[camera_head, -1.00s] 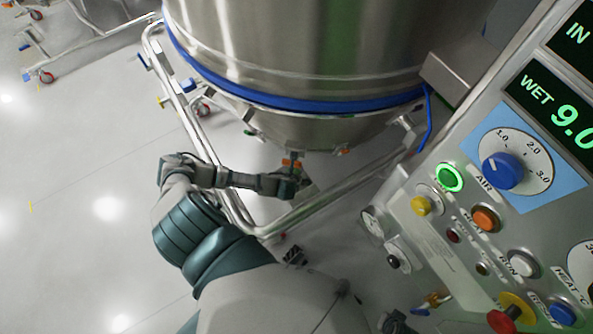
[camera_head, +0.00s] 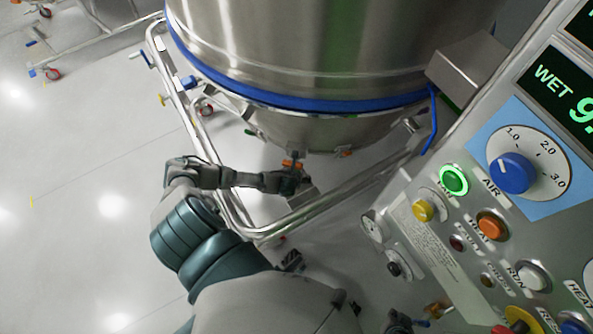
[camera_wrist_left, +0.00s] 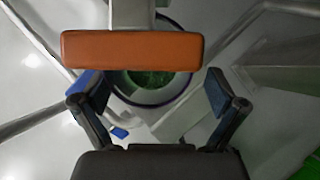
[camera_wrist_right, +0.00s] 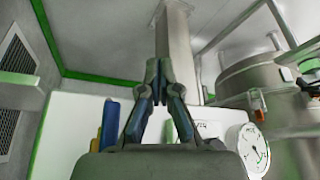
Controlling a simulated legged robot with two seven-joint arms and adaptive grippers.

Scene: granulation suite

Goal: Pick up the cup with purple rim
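In the left wrist view, a round cup (camera_wrist_left: 168,96) with a dark purplish rim and green contents shows from above, partly hidden by an orange handle (camera_wrist_left: 130,50). My left gripper (camera_wrist_left: 158,94) is open, its fingers apart on either side of the cup in that view; contact does not show. In the head view my left gripper (camera_head: 290,182) is small, below the steel vessel, and the cup cannot be made out. My right gripper (camera_wrist_right: 160,68) has its fingertips together with nothing visible between them. The cup does not show in the right wrist view.
The large steel vessel (camera_head: 320,65) with a blue band stands over a tubular frame (camera_head: 330,208) around my left arm. A control panel (camera_head: 440,240) with knobs and buttons fills the right side. The floor (camera_head: 80,140) at left is mostly clear.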

